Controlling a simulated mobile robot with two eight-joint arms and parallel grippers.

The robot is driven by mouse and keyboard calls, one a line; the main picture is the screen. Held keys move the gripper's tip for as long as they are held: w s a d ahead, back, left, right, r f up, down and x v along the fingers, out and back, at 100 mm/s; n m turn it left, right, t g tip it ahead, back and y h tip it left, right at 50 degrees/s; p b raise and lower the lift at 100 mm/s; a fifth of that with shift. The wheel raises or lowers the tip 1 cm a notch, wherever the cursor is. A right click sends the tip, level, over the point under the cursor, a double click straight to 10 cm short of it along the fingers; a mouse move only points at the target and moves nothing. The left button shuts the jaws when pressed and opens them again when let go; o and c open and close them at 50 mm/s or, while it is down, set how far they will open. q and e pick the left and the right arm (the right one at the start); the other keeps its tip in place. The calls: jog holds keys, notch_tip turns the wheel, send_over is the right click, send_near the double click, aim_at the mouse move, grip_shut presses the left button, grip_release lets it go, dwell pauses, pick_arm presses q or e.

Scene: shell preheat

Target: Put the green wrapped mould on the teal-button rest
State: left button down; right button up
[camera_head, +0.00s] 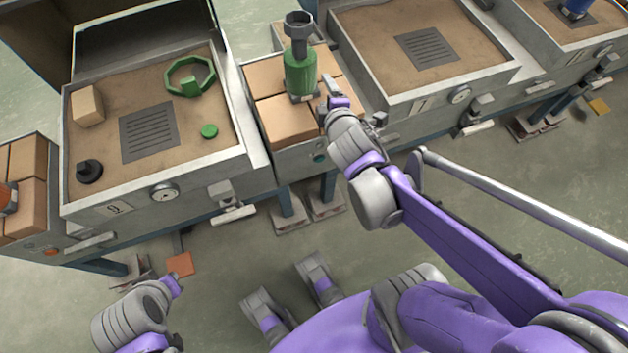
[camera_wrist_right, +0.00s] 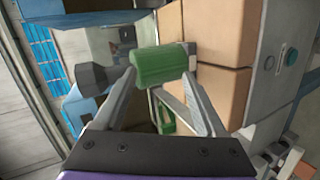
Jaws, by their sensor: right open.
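The green wrapped mould (camera_head: 300,72) has a dark grey flared top and stands upright on the brick-topped rest (camera_head: 287,122) in the head view. A teal button (camera_head: 320,157) is on that rest's front, and it also shows in the right wrist view (camera_wrist_right: 291,56). My right gripper (camera_head: 328,90) is at the mould's near side. In the right wrist view the mould (camera_wrist_right: 160,66) lies between the open fingers (camera_wrist_right: 160,82), with bricks at its base end. My left gripper (camera_head: 176,284) is low at the left over the floor; its jaws are unclear.
A left sand tray (camera_head: 245,130) holds a green ring (camera_head: 172,75), a tan block (camera_head: 87,105), a dark knobbed piece (camera_head: 89,172) and a grille. Another sand tray (camera_head: 440,90) is right of the rest. A second brick rest (camera_head: 30,205) stands far left.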

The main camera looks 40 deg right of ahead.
jog(key=s+a+f+m+g+y, duration=0.2)
jog(key=s+a+f+m+g, duration=0.1)
jog(key=s+a+m, duration=0.3)
jog(key=s+a+f+m+g+y, duration=0.3)
jog(key=s+a+f+m+g, duration=0.1)
jog(key=s+a, duration=0.3)
jog(key=shift+s+a+f+m, duration=0.25)
jog(key=shift+s+f+m, duration=0.05)
jog(key=shift+s+m, duration=0.6)
notch_tip(320, 180, up, 12)
jog(key=w+p, duration=0.1)
jog(key=p, duration=1)
jog(key=shift+w+r, duration=0.2)
jog(key=shift+w, duration=0.2)
